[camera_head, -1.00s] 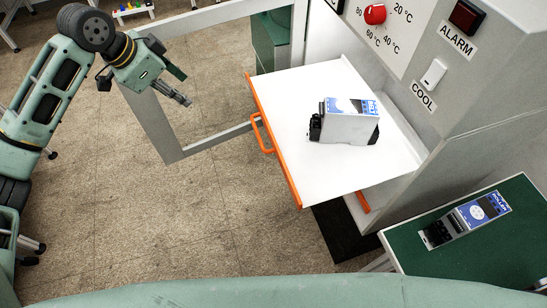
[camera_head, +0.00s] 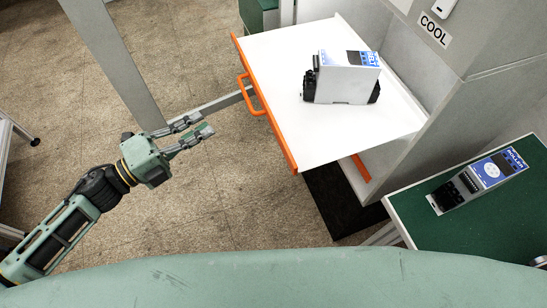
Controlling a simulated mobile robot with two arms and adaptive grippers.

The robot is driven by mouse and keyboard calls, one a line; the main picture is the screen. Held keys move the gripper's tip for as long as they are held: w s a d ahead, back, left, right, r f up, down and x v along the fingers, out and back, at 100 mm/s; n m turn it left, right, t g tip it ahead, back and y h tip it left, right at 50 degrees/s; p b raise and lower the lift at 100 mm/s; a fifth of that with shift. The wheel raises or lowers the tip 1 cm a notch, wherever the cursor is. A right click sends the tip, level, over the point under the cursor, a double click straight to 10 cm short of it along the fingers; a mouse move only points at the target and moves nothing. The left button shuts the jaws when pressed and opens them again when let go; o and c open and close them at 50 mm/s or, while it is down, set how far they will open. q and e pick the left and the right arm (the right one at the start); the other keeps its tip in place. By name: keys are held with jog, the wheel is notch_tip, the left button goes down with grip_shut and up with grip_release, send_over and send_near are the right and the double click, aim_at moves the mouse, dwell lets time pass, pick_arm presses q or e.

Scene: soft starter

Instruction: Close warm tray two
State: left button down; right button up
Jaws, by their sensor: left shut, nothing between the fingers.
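A white tray (camera_head: 345,131) with an orange front edge is pulled out from the grey cabinet. Its orange handle (camera_head: 249,93) sticks out at the left. A white and blue soft starter device (camera_head: 345,82) stands on the tray. Below the tray a second orange edge (camera_head: 361,168) shows, close against the cabinet; most of that lower part is hidden. My left gripper (camera_head: 203,129) is left of the tray and apart from the handle, its fingers pointing right, shut and empty. My right gripper is not in view.
The grey cabinet (camera_head: 455,96) with a COOL switch stands at the right. A green-topped table (camera_head: 480,226) at the lower right bears another device (camera_head: 478,178). A grey frame (camera_head: 118,62) stands behind my left gripper.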

pick_arm(q)
jog(key=s+d+f+m+g+h, duration=0.25)
jog(key=s+f+m+g, duration=0.2)
jog(key=s, duration=0.45)
jog(key=p, duration=0.4)
send_near(284, 150)
jog(key=shift+y, duration=0.35)
jog(key=x, duration=0.3)
jog(key=r+x, duration=0.1)
jog(key=x, duration=0.1)
jog(key=shift+w+d, duration=0.1)
jog(key=shift+d, duration=0.15)
jog(key=shift+w+d+f, duration=0.15)
jog(key=shift+w+d, duration=0.05)
jog(key=shift+d, duration=0.5)
